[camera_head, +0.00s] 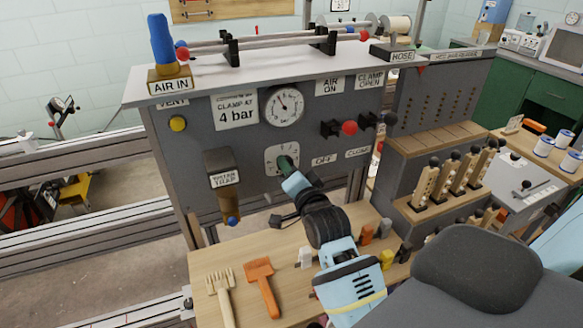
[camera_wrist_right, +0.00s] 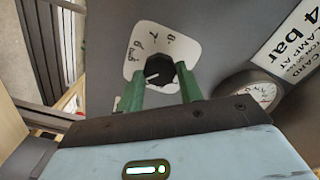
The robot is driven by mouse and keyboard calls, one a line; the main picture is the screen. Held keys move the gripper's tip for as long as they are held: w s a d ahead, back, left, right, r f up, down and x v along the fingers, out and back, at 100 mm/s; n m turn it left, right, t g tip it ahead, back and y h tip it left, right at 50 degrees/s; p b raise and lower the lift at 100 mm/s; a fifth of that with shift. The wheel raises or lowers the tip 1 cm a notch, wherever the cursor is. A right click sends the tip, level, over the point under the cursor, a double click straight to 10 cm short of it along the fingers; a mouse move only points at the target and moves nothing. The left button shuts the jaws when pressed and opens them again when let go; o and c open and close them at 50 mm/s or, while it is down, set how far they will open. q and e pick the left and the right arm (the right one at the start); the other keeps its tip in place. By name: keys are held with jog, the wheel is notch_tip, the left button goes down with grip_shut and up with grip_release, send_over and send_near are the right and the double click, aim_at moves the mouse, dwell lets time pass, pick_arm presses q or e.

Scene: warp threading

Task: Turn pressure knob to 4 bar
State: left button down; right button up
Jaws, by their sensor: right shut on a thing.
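The pressure knob (camera_wrist_right: 161,71) is a black knob on a white numbered dial plate (camera_wrist_right: 139,37), seen in the right wrist view. My right gripper (camera_wrist_right: 162,88) has green fingers, one on each side of the knob, and is shut on it. In the head view my right gripper (camera_head: 287,164) covers most of the knob, and the dial plate (camera_head: 272,158) shows around it. The pressure gauge (camera_head: 284,107) is round and white with a dark needle, above the knob. A sign (camera_head: 235,110) reads "clamp at 4 bar". My left gripper is not in view.
Around the knob are a water trap (camera_head: 222,180), a yellow vent button (camera_head: 178,124) and a red-knobbed lever (camera_head: 349,127). A wooden bench (camera_head: 233,268) below holds an orange tool (camera_head: 261,284) and a wooden comb (camera_head: 221,296). A rack of wooden-handled levers (camera_head: 452,175) stands to the right.

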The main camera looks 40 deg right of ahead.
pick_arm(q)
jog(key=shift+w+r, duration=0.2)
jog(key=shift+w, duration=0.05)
pick_arm(e)
jog(key=o, duration=1)
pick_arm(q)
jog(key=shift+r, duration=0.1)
pick_arm(e)
jog(key=shift+s, duration=0.1)
